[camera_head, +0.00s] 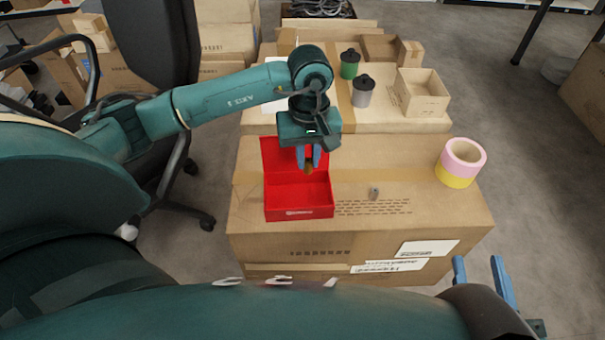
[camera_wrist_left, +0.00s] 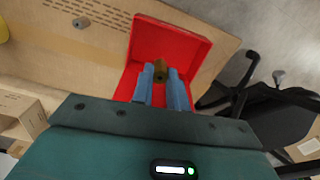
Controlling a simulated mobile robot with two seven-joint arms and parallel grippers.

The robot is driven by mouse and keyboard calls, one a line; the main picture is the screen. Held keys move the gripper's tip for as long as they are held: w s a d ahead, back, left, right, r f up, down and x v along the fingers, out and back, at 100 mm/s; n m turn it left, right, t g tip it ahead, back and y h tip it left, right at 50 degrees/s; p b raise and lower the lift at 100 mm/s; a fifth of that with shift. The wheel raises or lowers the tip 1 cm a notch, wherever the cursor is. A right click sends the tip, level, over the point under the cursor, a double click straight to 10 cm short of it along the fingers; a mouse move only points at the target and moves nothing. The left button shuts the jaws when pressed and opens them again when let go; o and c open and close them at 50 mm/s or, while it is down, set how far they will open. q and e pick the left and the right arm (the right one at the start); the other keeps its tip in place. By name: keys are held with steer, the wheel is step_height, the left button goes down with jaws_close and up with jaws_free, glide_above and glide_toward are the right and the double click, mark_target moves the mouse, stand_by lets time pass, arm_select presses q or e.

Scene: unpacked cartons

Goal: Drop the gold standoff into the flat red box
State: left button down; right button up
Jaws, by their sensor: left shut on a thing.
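My left gripper (camera_head: 308,160) is shut on the gold standoff (camera_head: 309,169) and holds it above the flat red box (camera_head: 299,213). In the left wrist view the gold standoff (camera_wrist_left: 160,71) shows between the blue fingers (camera_wrist_left: 161,78), with the red box (camera_wrist_left: 172,38) behind it. The box is open, its lid raised at the back, and its visible inside looks empty. My right gripper (camera_head: 484,279) is at the lower right of the head view, its two blue fingers apart with nothing seen between them.
The box stands on a large carton (camera_head: 250,200). A small grey cylinder (camera_head: 374,193) stands right of the box, and pink and yellow tape rolls (camera_head: 461,163) stand at the right edge. Behind are a green jar (camera_head: 349,65), a grey jar (camera_head: 363,91) and an open small carton (camera_head: 421,94).

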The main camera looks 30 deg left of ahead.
arm_select(q)
steer(key=a+f+n, duration=0.1)
steer(key=f, duration=0.1)
steer(key=a+f+n+b, duration=0.1)
steer(key=f+n, duration=0.1)
steer(key=f, duration=0.1)
steer(key=s+a+f+n+b, duration=0.1)
steer(key=f, duration=0.2)
steer(key=shift+s+a+n, duration=0.1)
steer(key=shift+a+n, duration=0.2)
steer(key=shift+f+b, duration=0.55)
steer(key=shift+b, duration=0.1)
arm_select(e)
steer(key=shift+s+a+t+y, duration=0.1)
steer(key=shift+a+t+y, duration=0.1)
steer(key=shift+t+y, duration=0.1)
arm_select(q)
steer(key=c, duration=1.3)
jaws_free()
steer(key=shift+r, duration=0.1)
